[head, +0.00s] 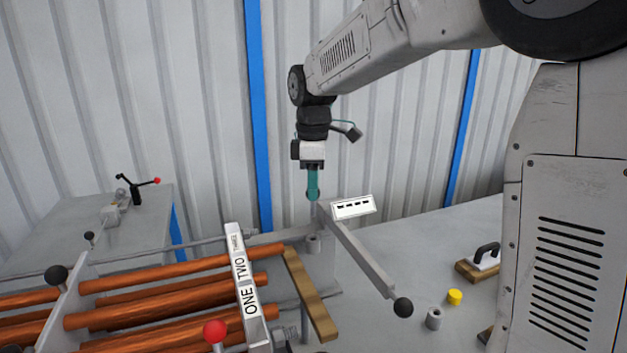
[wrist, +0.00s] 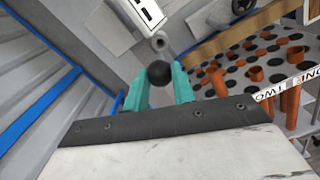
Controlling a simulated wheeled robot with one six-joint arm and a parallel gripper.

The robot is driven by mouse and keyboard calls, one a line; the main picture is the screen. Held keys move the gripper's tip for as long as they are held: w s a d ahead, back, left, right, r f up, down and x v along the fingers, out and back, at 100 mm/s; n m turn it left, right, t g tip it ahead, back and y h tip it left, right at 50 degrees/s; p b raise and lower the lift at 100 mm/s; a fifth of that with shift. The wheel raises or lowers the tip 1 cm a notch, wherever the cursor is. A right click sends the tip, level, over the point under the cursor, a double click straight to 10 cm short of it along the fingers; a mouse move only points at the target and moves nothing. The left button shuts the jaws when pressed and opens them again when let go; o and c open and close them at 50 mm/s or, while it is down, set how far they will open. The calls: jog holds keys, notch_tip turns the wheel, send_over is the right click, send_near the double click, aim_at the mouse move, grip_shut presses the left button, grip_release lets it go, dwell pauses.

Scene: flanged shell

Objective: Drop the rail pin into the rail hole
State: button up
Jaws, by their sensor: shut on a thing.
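The grey rail (head: 358,252) slopes to the right beside a white label plate (head: 353,207). A small grey ring with a dark centre (wrist: 159,41), possibly the rail hole, shows just beyond the knob in the wrist view.
Copper tubes (head: 170,300) lie at left behind a strip marked ONE, TWO, THREE (head: 243,280). A wooden bar (head: 308,292) stands beside them. A yellow cylinder (head: 455,297), a grey sleeve (head: 433,318) and a handled block (head: 482,264) sit on the bench at right.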

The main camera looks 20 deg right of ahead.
aim_at(313, 212)
jog(key=shift+f, duration=3.5)
jog(key=shift+f, duration=0.1)
jog(key=o, duration=1.1)
jog(key=shift+c, duration=0.2)
notch_tip(313, 212, up, 7)
jog(key=shift+f, duration=0.1)
jog(key=shift+r, duration=0.55)
jog(key=shift+s, duration=0.1)
